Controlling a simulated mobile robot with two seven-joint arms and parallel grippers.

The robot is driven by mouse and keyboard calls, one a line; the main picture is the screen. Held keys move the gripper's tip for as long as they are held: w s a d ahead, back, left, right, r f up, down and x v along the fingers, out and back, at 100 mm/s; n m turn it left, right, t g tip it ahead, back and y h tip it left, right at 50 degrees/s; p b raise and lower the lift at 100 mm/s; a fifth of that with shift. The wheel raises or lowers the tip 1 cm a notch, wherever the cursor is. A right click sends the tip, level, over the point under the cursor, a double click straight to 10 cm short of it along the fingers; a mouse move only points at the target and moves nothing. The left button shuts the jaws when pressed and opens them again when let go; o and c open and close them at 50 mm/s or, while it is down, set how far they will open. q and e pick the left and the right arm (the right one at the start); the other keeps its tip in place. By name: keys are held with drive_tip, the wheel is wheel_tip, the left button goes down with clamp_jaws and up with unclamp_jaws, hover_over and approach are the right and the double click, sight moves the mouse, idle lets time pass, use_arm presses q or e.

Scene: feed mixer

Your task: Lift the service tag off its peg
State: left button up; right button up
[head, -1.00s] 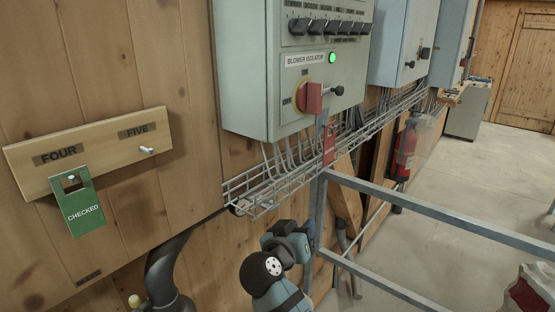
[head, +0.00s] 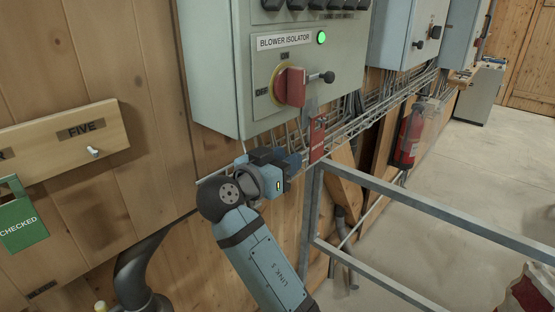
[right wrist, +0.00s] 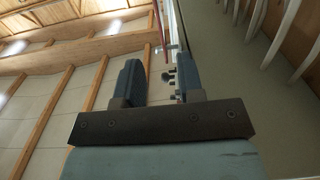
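A red tag (head: 317,138) with small pale lettering hangs below the blower isolator, beside the wire tray. Its peg cannot be made out clearly. A green tag marked CHECKED (head: 20,225) hangs on the wooden board at the left. My right gripper (head: 282,160) is just left of the red tag and slightly below its middle, apart from it in the picture. In the right wrist view its two fingers (right wrist: 160,82) are spread with nothing between them. A thin red strip (right wrist: 159,25) shows beyond them, perhaps the red tag edge-on. My left gripper is out of view.
The grey isolator box (head: 222,75) with its red switch handle (head: 291,87) is above my right gripper. The wire tray (head: 345,133) runs along the wall behind. A metal rail (head: 400,205) stands to the right. The wooden board (head: 62,140) has a bare peg under FIVE.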

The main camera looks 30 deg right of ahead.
sight(315, 141)
drive_tip(key=p+x, duration=0.3)
drive_tip(key=x, duration=0.7)
drive_tip(key=shift+w+d+r, duration=0.1)
drive_tip(key=shift+w+d, duration=0.05)
drive_tip(key=shift+d, duration=0.15)
drive_tip(key=shift+w+d+p, duration=0.2)
drive_tip(key=shift+d+p, duration=0.15)
drive_tip(key=shift+d, duration=0.1)
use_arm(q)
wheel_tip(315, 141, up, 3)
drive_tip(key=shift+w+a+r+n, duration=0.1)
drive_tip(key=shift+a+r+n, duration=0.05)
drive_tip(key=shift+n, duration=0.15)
use_arm(e)
clamp_jaws()
